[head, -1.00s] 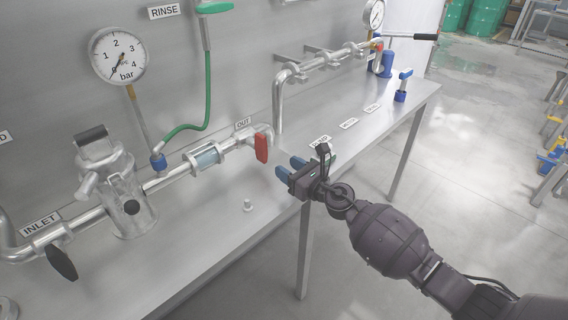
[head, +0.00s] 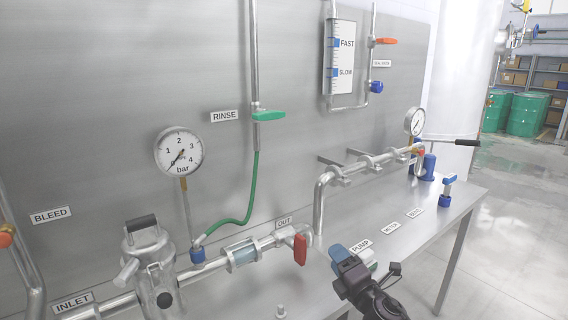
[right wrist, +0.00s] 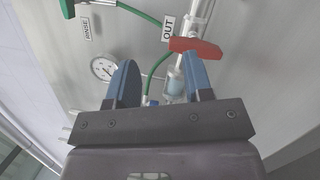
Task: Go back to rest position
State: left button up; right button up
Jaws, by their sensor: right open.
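My right gripper (head: 346,256) is at the lower middle of the head view, above the steel bench near the PUMP label (head: 361,245). In the right wrist view its two blue-padded fingers (right wrist: 164,82) stand apart with nothing held between them. The red OUT valve handle (head: 300,249) is to the left of the gripper in the head view and hangs down. The red handle also shows in the right wrist view (right wrist: 197,48), beyond the fingertips. My left gripper is not in either view.
The steel bench (head: 400,237) carries a pipe line with a strainer (head: 152,268), a sight glass (head: 242,254) and a pressure gauge (head: 179,151). A green hose (head: 248,195) hangs from the green RINSE valve (head: 268,115). Open floor (head: 515,215) lies right of the bench.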

jog(key=s+d+f+m+g+h, duration=0.2)
jog(key=s+d+f+m, duration=0.2)
jog(key=s+f+m, duration=0.4)
jog(key=s+d+f+m+g+h, duration=0.2)
jog(key=s+d+f+m, duration=0.3)
jog(key=s, duration=1.1)
jog(key=s+d+f+m+g+h, duration=0.2)
jog(key=s+d+f+m+h, duration=0.2)
jog(key=s+f+m, duration=0.6)
jog(key=shift+s+d+f+m+g, duration=0.4)
jog(key=shift+s+d+m, duration=0.25)
jog(key=shift+s+m, duration=0.5)
